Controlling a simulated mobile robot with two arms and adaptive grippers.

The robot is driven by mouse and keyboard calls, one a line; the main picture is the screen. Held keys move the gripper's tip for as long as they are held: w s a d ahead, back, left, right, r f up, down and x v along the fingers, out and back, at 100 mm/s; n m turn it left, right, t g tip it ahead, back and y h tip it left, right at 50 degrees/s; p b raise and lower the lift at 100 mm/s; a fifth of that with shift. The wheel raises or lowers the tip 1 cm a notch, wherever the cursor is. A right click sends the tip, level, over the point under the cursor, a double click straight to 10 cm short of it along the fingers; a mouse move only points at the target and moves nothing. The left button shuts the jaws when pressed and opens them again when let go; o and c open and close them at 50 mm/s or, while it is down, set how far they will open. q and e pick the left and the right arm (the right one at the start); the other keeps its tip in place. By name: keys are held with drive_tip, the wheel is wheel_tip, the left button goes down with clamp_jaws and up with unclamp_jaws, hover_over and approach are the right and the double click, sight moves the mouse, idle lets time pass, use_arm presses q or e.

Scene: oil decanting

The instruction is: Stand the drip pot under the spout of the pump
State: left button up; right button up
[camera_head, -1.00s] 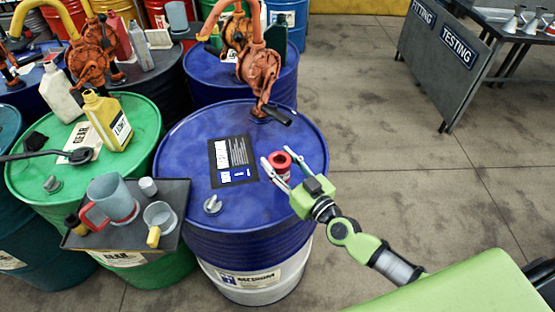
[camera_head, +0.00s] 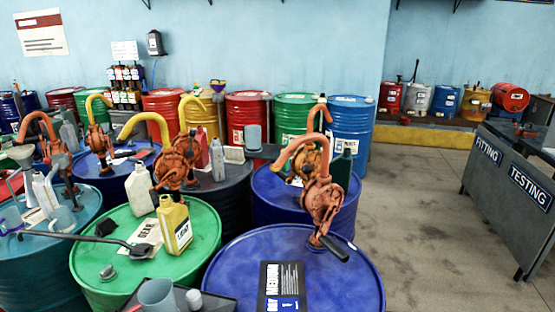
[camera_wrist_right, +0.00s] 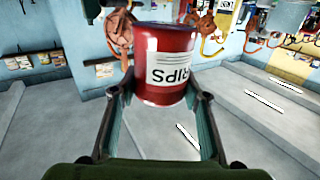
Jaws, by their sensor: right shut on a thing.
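The drip pot (camera_wrist_right: 166,65) is a red can with a white label in the right wrist view, the label's letters appearing upside down. My right gripper (camera_wrist_right: 163,92) is shut on it, one finger on each side. In the head view a rusty orange pump (camera_head: 320,200) with a curved pipe and a dark handle stands on the near blue drum (camera_head: 345,275). Part of an orange pump (camera_wrist_right: 117,27) also shows behind the pot in the wrist view. Neither gripper nor the pot is in the head view.
A green drum (camera_head: 120,248) to the left bears a yellow jug (camera_head: 174,226) and a white jug (camera_head: 140,190). A mug (camera_head: 157,295) shows at the bottom edge. More drums and pumps stand behind. The floor (camera_head: 430,200) to the right is clear up to a grey bench panel (camera_head: 500,190).

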drive_tip(key=s+d+f+m+h+b, duration=0.2)
drive_tip(key=s+m+h+b, duration=0.1)
drive_tip(key=s+h+b, duration=0.2)
drive_tip(key=shift+s+f+t+b, duration=0.15)
drive_tip(key=shift+s+t+b, duration=0.2)
drive_tip(key=shift+s, duration=0.5)
